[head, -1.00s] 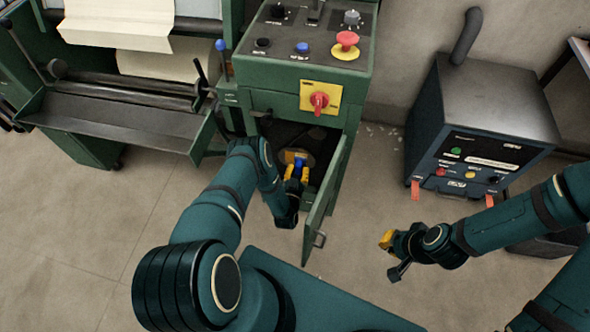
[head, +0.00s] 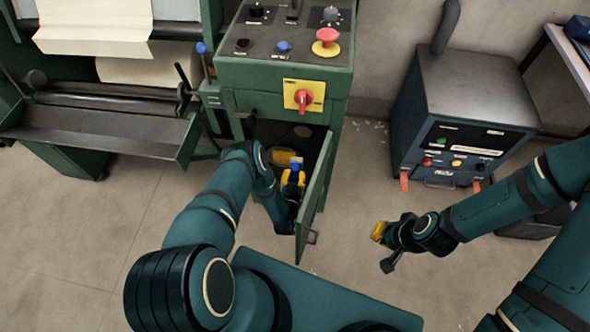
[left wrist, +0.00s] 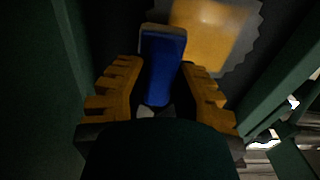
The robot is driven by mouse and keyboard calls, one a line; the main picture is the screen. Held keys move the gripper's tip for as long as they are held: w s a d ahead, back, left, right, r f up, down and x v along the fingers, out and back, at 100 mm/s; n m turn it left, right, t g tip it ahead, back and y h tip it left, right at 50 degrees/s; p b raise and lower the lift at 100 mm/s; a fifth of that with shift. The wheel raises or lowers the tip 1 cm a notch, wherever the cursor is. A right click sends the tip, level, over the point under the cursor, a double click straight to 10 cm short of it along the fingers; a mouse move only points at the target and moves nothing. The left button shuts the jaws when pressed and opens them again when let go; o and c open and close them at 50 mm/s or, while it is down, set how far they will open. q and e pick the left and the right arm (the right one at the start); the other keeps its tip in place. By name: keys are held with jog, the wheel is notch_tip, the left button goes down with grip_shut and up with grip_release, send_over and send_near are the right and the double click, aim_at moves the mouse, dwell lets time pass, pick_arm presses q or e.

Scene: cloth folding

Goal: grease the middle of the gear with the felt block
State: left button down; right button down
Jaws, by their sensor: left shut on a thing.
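My left gripper (head: 293,180) is inside the green machine's open lower cabinet. It is shut on a blue felt block (left wrist: 162,62), which stands out from between the yellow fingers with a pale far end. The block also shows in the head view (head: 296,164). The gear (left wrist: 254,30) lies just beyond the block, with a toothed grey rim and an orange-yellow middle; part of it is hidden by the block. In the head view the gear (head: 283,157) is small and dim. I cannot tell whether block and gear touch. My right gripper (head: 382,246) is over open floor; its jaw opening is unclear.
The cabinet door (head: 315,195) stands open close to the right of my left gripper. A control panel with a red button (head: 327,38) is above. A dark blue box machine (head: 465,110) stands at the right. The floor between is clear.

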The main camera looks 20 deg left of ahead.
aim_at(294, 176)
pick_arm(q)
jog(key=shift+p+v, duration=0.6)
jog(key=shift+v, duration=1.5)
jog(key=shift+s, duration=0.1)
